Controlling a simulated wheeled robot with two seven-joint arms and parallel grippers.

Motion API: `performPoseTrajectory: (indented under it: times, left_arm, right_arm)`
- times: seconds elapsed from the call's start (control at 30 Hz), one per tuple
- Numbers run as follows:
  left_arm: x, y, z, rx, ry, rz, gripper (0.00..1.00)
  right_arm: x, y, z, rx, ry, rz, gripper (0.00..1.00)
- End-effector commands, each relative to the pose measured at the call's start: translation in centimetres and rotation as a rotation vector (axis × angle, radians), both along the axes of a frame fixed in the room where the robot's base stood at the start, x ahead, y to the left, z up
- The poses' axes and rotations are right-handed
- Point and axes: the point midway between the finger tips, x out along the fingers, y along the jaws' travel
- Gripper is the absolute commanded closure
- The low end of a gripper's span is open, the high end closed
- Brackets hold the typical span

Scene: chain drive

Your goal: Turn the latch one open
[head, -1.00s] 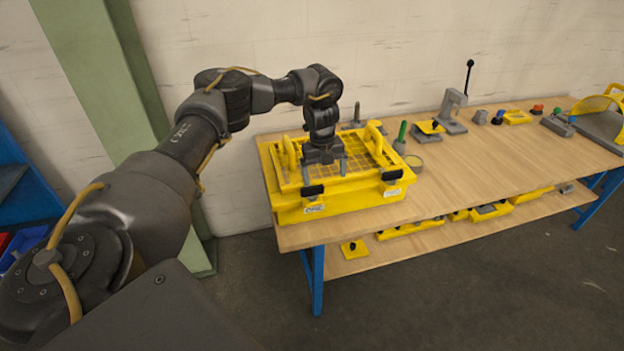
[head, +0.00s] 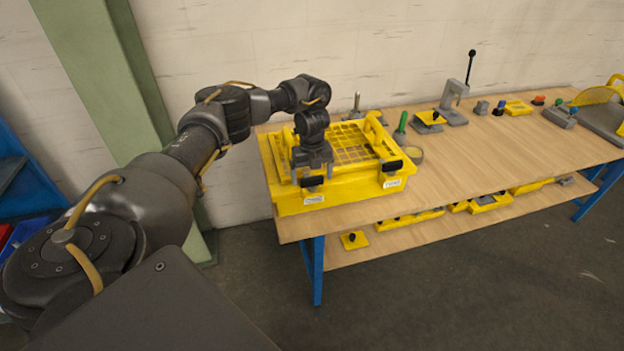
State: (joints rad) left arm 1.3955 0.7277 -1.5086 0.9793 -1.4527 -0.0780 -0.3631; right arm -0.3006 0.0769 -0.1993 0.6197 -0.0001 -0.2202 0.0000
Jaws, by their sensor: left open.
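A yellow box with a grid-like lid (head: 357,143) stands at the left end of the workbench. Its front has two black latches: a left latch (head: 312,181) and a right latch (head: 391,165). Which one is latch one cannot be told from the picture. My left gripper (head: 312,177) points down at the box's front edge, at the left latch. It is open, with its fingers apart to either side of that latch. Whether a finger touches the latch cannot be told. My right gripper is not in view.
A yellow handle (head: 374,124) rises from the lid's right side. A green-handled tool (head: 401,128) stands right of the box. A grey lever press (head: 454,102) is farther right. The bench top (head: 480,150) is clear in the middle.

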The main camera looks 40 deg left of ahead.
Motion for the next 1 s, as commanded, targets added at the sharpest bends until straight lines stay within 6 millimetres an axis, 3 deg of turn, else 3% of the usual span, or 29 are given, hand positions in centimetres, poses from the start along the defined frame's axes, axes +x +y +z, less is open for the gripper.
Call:
performPoseTrajectory:
  times: [0.13, 0.47, 0.8, 1.0]
  left_arm:
    - [-0.02, -0.01, -1.09, 0.001, 0.001, 0.000, 0.09]
    - [0.01, -0.02, -1.28, 0.001, -0.001, 0.000, 0.10]
    - [0.00, -0.01, -1.27, 0.000, 0.000, 0.000, 0.54]
    - [-0.01, -0.01, -1.29, 0.000, 0.000, -0.013, 0.54]
  right_arm:
    - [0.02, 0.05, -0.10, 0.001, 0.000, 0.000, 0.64]
    - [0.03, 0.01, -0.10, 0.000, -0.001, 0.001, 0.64]
    - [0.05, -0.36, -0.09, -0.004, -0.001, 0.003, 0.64]
    - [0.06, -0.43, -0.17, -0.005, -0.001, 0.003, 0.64]
